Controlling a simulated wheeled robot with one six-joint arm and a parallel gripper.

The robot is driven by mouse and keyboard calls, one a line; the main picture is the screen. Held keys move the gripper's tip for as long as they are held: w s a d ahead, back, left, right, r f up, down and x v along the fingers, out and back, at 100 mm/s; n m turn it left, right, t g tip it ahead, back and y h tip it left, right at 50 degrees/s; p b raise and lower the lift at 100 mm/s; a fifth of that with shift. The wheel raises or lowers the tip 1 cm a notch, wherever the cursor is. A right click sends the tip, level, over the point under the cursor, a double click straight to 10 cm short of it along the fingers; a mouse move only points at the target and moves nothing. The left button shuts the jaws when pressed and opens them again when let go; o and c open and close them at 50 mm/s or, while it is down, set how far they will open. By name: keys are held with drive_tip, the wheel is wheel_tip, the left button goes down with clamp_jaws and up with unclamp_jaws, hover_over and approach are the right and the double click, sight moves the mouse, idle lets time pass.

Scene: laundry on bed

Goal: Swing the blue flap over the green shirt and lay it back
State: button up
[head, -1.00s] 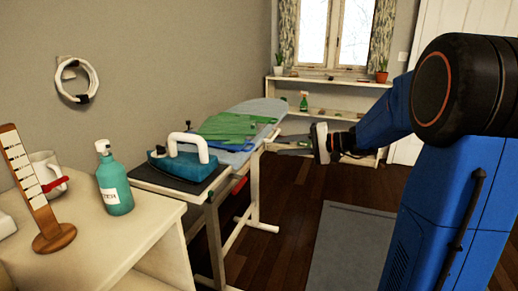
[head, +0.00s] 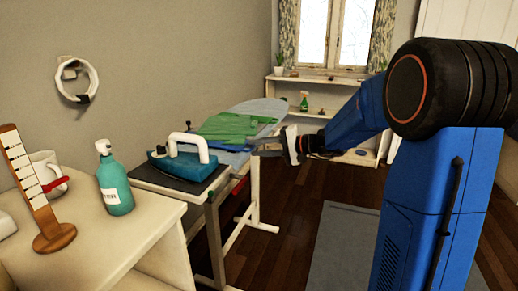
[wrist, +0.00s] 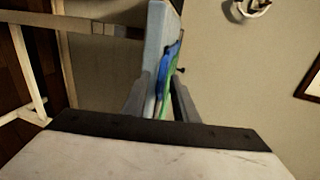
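The green shirt (head: 232,127) lies flat on the ironing board (head: 262,107) in the head view. A blue part (head: 237,147) shows along its near and right edge, below the green. In the wrist view the board (wrist: 155,40) is seen nearly edge-on, with the blue flap (wrist: 166,70) and green cloth (wrist: 171,86) on its right face. My gripper (head: 264,149) is beside the board's right edge, pointing left toward the cloth. In the wrist view my gripper's fingers (wrist: 158,92) stand apart, with board and cloth showing between them. I cannot tell whether they touch.
A teal iron (head: 180,163) stands on a dark pad at the board's near end. A teal bottle (head: 114,182), a mug (head: 45,172) and a wooden stand (head: 36,190) are on the cream cabinet at left. A low shelf (head: 318,85) is under the window.

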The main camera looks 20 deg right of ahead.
clamp_jaws()
idle(1.4)
